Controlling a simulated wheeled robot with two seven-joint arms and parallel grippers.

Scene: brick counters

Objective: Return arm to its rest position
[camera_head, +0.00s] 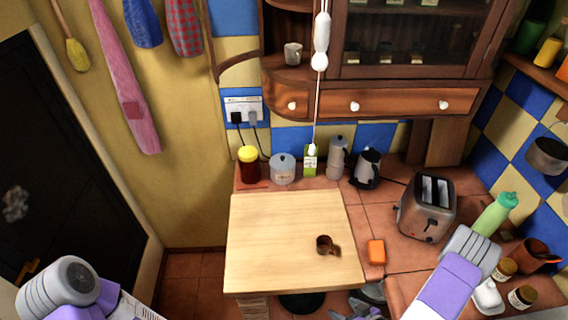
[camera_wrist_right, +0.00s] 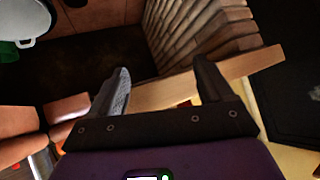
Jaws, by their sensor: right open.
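My right arm (camera_head: 448,282), grey and purple, comes in at the lower right of the head view, over the front of the tiled counter. My right gripper (camera_head: 358,303) is at the bottom edge, in front of the wooden board, partly cut off. In the right wrist view its two grey fingers (camera_wrist_right: 158,88) stand apart with nothing between them. My left arm (camera_head: 62,285) shows at the lower left; its gripper is out of the picture.
A brown cup (camera_head: 323,245) stands on the wooden board (camera_head: 270,225). An orange block (camera_head: 376,252) lies beside the board. A toaster (camera_head: 428,208), a green bottle (camera_head: 496,212) and small jars (camera_head: 522,297) crowd the right counter near my arm. The board's left part is clear.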

